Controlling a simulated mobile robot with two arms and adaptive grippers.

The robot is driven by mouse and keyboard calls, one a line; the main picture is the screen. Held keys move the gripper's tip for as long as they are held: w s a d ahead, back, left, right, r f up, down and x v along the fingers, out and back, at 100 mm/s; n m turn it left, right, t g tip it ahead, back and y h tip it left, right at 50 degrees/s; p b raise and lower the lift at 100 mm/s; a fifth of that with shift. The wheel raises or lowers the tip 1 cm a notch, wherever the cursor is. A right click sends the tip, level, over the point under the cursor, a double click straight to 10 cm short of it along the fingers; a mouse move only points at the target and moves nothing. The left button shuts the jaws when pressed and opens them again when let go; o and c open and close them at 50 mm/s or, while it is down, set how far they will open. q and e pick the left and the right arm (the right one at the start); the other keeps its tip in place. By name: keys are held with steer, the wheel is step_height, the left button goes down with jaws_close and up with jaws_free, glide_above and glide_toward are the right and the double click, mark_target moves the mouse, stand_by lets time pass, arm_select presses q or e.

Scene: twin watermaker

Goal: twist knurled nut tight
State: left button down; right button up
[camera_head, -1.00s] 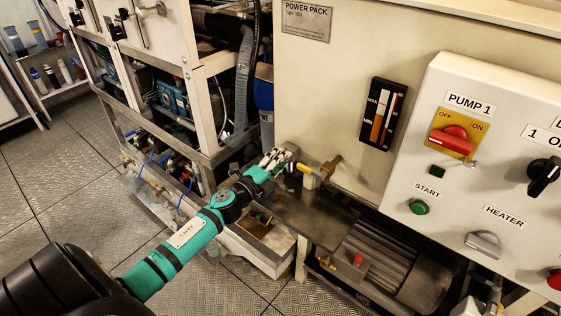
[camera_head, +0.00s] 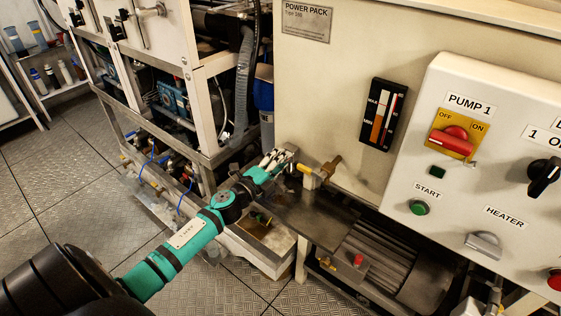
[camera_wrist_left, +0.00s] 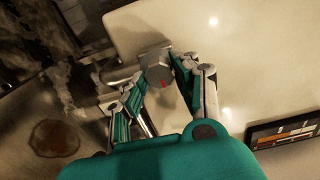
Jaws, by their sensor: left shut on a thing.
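The knurled nut (camera_wrist_left: 158,74) shows in the left wrist view as a round grey metal piece with a red mark on its face. My left gripper (camera_wrist_left: 160,66) is shut on it, one finger on each side. In the head view my left gripper (camera_head: 286,158) reaches up to the fittings at the lower left of the cream power pack panel. There its fingers hide the nut. A brass and yellow fitting (camera_head: 308,170) sits just right of the fingertips. My right gripper is in neither view.
The power pack panel (camera_head: 335,95) stands close behind the gripper, with a black level gauge (camera_head: 383,114) on it. A white control box (camera_head: 480,190) juts out at the right. A metal frame (camera_head: 205,120) with hoses stands left. Open floor (camera_head: 65,205) lies at the lower left.

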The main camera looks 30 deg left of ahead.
arm_select(q)
steer(key=shift+d, duration=0.1)
stand_by(0.3)
steer(key=c, duration=1)
jaws_free()
steer(key=s+a, duration=0.1)
steer(key=s, duration=1.1)
